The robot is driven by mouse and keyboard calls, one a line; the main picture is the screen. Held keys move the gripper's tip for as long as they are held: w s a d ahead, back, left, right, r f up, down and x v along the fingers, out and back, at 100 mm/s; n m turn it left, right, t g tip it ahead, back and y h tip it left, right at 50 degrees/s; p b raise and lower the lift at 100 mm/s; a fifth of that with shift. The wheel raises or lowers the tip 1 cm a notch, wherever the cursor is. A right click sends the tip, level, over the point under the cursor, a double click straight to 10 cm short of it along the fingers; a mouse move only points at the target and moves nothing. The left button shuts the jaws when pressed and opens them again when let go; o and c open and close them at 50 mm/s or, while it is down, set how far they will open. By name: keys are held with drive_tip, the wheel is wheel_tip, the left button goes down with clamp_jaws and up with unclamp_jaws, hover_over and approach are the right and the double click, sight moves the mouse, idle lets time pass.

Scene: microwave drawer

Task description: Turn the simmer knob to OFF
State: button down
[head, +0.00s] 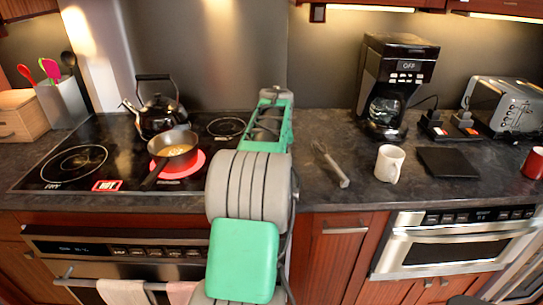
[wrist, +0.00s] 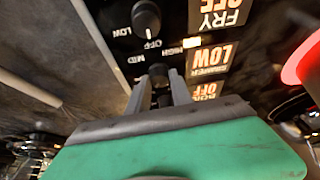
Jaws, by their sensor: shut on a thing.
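In the wrist view, my gripper (wrist: 160,88) is shut on a small dark knob (wrist: 158,70) on the black stove panel. This knob lines up with the panel label that reads SIMMER LOW (wrist: 210,58), upside down in this view. The fingers cover part of the knob, so I cannot tell its exact pointer angle. MID and HIGH are printed near it. Another black knob (wrist: 146,17) sits beyond it, near the FRY OFF label (wrist: 218,12). In the head view my own arm hides the gripper and the knobs.
A pan (head: 173,146) stands on a glowing red burner (head: 184,168) of the black cooktop (head: 40,172), with a HOT sign in front. A kettle (head: 160,112) stands behind it. A whisk-like utensil (head: 332,168), white mug (head: 389,164) and coffee maker (head: 398,75) are to the right.

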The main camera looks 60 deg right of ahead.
drive_tip(key=n+p, duration=0.1)
drive_tip(key=n+y+p, duration=0.1)
drive_tip(key=n, duration=0.1)
drive_tip(key=n+t+p, duration=0.1)
drive_tip(key=n+p, duration=0.1)
drive_tip(key=shift+s+d+r+y, duration=0.15)
drive_tip(key=shift+r+y, duration=0.1)
drive_tip(key=shift+y, duration=0.05)
drive_tip(key=shift+f+n+t+y+p, duration=0.15)
drive_tip(key=shift+n+t+y+p, duration=0.35)
drive_tip(key=shift+n+p, duration=1)
drive_tip(key=shift+n, duration=0.3)
drive_tip(key=c, duration=1.1)
unclamp_jaws()
drive_tip(key=shift+f, duration=0.1)
drive_tip(key=shift+c, duration=0.2)
drive_tip(key=d+v, duration=0.1)
drive_tip(key=v, duration=0.6)
drive_tip(key=shift+a+r, duration=0.45)
drive_tip(key=shift+a, duration=0.05)
drive_tip(key=shift+s, duration=0.15)
